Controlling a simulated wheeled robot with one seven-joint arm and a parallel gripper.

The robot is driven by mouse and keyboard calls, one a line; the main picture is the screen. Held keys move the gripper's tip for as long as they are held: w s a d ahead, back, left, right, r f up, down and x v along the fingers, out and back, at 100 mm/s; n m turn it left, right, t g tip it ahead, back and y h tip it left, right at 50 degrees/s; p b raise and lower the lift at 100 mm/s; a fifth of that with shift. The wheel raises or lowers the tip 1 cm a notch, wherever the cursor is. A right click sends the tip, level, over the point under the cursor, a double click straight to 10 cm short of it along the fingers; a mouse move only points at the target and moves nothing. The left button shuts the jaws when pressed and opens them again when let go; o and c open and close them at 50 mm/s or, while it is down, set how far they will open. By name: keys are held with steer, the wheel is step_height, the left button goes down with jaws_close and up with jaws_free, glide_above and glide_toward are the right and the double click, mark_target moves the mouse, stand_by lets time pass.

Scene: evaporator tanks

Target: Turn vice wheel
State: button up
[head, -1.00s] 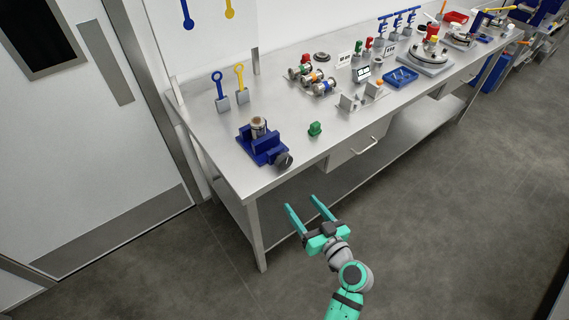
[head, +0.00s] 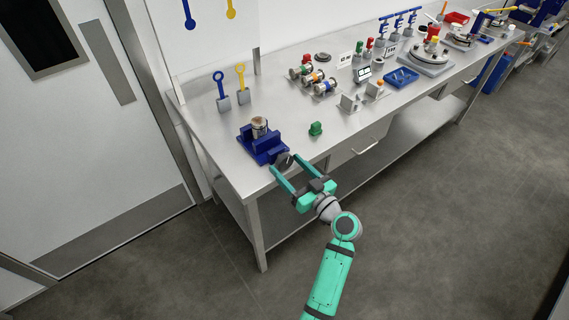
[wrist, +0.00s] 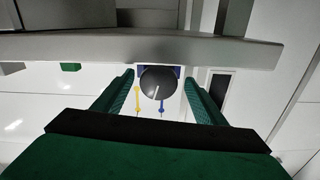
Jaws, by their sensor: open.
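The blue vice (head: 262,147) stands on the left end of the steel table, with a metal cylinder (head: 259,127) upright in it. Its dark round wheel (head: 284,161) faces the front edge. My gripper (head: 284,172) is open, with its two teal fingers pointing at the vice. In the head view the fingertips are close to the wheel, one on each side. In the wrist view the wheel (wrist: 158,83) shows as a dark disc with a pale line, between the fingers (wrist: 160,98). I cannot tell whether the fingers touch it.
The steel table's front edge (head: 310,165) runs beside my gripper. A green part (head: 316,129) stands right of the vice. Blue and yellow keys (head: 223,90) stand behind it. Valves, a blue tray (head: 401,78) and other fittings fill the table's right part.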

steer(key=shift+x, duration=0.95)
steer(key=c, duration=1)
steer(key=shift+m, duration=0.8)
steer(key=shift+c, duration=0.2)
steer(key=o, duration=1)
steer(key=shift+o, duration=0.2)
